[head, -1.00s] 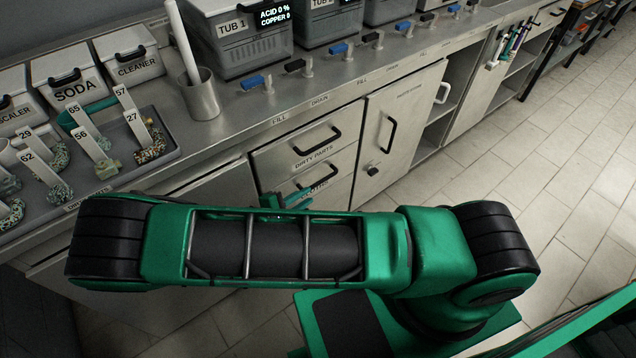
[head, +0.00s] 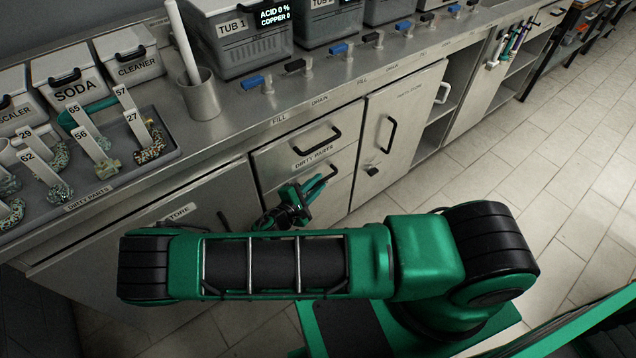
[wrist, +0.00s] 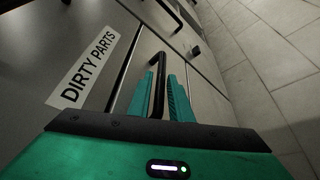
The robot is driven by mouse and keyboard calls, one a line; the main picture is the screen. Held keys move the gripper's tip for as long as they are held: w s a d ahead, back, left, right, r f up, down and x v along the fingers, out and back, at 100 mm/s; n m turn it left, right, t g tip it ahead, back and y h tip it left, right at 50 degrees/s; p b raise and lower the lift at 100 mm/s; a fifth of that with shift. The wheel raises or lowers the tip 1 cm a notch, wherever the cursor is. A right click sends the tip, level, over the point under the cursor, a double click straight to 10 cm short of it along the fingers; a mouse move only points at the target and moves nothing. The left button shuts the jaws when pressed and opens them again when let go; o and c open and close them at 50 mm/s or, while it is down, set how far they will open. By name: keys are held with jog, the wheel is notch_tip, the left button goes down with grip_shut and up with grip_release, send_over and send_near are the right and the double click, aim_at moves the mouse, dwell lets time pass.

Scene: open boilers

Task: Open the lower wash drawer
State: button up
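The lower wash drawer (head: 336,196) is a grey metal front below the drawer labelled DIRTY PARTS (head: 314,157). It looks closed and flush, though my gripper and arm hide much of it in the head view. Its black bar handle (wrist: 157,85) shows in the wrist view. My gripper (head: 318,186) has teal fingers, which are apart in the wrist view (wrist: 162,82). The handle lies between the two fingers, with one on each side. I cannot tell whether either finger touches it.
A cabinet door (head: 398,125) with a black handle and a small knob (head: 372,170) is to the right. A door (head: 165,215) with its own handle is to the left. The steel counter (head: 235,120) carries tubs and valves above. Tiled floor (head: 480,170) is clear to the right.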

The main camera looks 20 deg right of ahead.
jog(key=shift+w+d+f, duration=0.1)
jog(key=shift+w+d, duration=0.2)
jog(key=shift+d, duration=0.15)
grip_shut()
jog(key=shift+s, duration=0.15)
